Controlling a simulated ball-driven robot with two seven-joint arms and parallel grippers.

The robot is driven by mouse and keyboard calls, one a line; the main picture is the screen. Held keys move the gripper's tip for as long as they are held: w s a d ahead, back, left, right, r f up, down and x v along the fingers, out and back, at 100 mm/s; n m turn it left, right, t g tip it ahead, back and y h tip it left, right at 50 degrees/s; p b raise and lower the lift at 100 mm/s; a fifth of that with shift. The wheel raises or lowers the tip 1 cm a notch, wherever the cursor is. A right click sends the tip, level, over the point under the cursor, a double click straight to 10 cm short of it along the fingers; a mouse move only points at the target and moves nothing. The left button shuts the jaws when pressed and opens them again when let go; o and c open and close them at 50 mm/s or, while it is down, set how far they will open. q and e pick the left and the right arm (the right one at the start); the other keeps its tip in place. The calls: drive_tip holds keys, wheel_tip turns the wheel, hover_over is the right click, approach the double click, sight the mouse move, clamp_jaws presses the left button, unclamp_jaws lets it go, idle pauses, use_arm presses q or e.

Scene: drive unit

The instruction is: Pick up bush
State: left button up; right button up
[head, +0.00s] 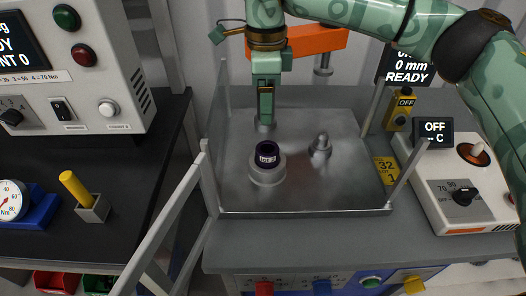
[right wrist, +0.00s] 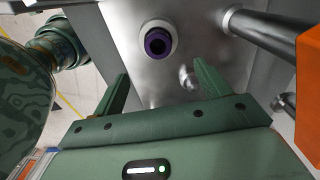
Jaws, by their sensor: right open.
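The bush is a short dark purple ring with pale markings (head: 267,155). It sits upright on a round grey holder (head: 268,175) on the metal tray. In the right wrist view the bush (right wrist: 158,43) shows end-on with a dark hole, above and beyond the fingertips. My right gripper (head: 265,118) hangs pointing down over the tray, behind the bush in the head view and apart from it. In the right wrist view its two green fingers (right wrist: 162,88) are spread with nothing between them. My left gripper is not in view.
A metal cone-tipped part (head: 320,147) stands right of the bush on the tray (head: 300,200). Corner posts rise around the tray. An orange press arm (head: 318,40) is behind my gripper. A heater box (head: 465,185) stands right; a yellow-handled tool (head: 75,188) stands left.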

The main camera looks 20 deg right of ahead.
drive_tip(key=b, duration=0.2)
hover_over(267, 150)
wheel_tip(267, 150, down, 8)
drive_tip(key=f, duration=0.2)
drive_tip(key=s+f+b, duration=0.1)
drive_tip(key=f, duration=0.3)
drive_tip(key=shift+s+a+f+b, duration=0.15)
drive_tip(key=shift+s+f+b, duration=0.05)
drive_tip(key=shift+s+b, duration=0.1)
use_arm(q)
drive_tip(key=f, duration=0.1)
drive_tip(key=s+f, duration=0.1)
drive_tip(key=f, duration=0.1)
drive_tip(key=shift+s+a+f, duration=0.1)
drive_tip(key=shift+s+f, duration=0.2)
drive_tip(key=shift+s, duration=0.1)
use_arm(e)
drive_tip(key=shift+r, duration=0.1)
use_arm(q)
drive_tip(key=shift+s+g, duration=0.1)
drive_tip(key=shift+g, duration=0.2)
use_arm(e)
drive_tip(key=c, duration=1)
